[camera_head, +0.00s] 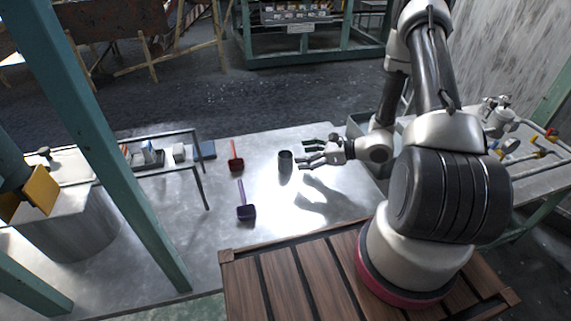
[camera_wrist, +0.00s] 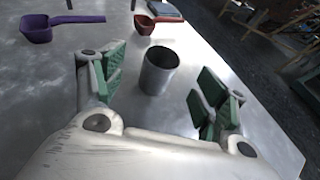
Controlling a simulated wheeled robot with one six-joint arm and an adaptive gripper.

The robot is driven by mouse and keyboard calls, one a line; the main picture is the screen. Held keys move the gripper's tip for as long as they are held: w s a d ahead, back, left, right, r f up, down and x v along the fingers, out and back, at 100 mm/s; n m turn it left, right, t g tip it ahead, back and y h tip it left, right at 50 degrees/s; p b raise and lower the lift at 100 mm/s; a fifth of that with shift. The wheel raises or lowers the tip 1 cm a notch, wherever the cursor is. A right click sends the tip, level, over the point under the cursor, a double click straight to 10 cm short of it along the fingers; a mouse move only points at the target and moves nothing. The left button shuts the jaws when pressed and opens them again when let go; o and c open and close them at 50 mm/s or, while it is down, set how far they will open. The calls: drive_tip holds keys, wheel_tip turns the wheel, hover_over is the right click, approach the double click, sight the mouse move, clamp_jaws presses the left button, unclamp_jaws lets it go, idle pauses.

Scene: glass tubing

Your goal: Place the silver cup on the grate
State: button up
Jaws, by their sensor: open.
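The silver cup (camera_head: 285,162) stands upright on the metal table, dark grey and open at the top. My gripper (camera_head: 305,153) is just to the right of it in the head view, with its fingers pointing left towards it. In the wrist view the cup (camera_wrist: 160,71) stands ahead, between the lines of the two green-padded fingers (camera_wrist: 158,90). The fingers are spread wide and hold nothing. I cannot make out the grate with certainty; a small rack-like stand (camera_head: 168,150) is at the left of the table.
A red scoop (camera_head: 236,160) and a purple scoop (camera_head: 246,211) lie left of the cup. A blue block (camera_head: 205,149) and a white block (camera_head: 179,152) are farther left. A teal post (camera_head: 110,150) rises at the left. The table between cup and scoops is clear.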

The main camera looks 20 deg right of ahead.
sight(279, 155)
drive_tip(key=x, duration=0.7)
drive_tip(key=shift+w+a+f, duration=0.15)
drive_tip(key=shift+w, duration=0.15)
drive_tip(key=c, duration=1.2)
drive_tip(key=shift+c, duration=0.2)
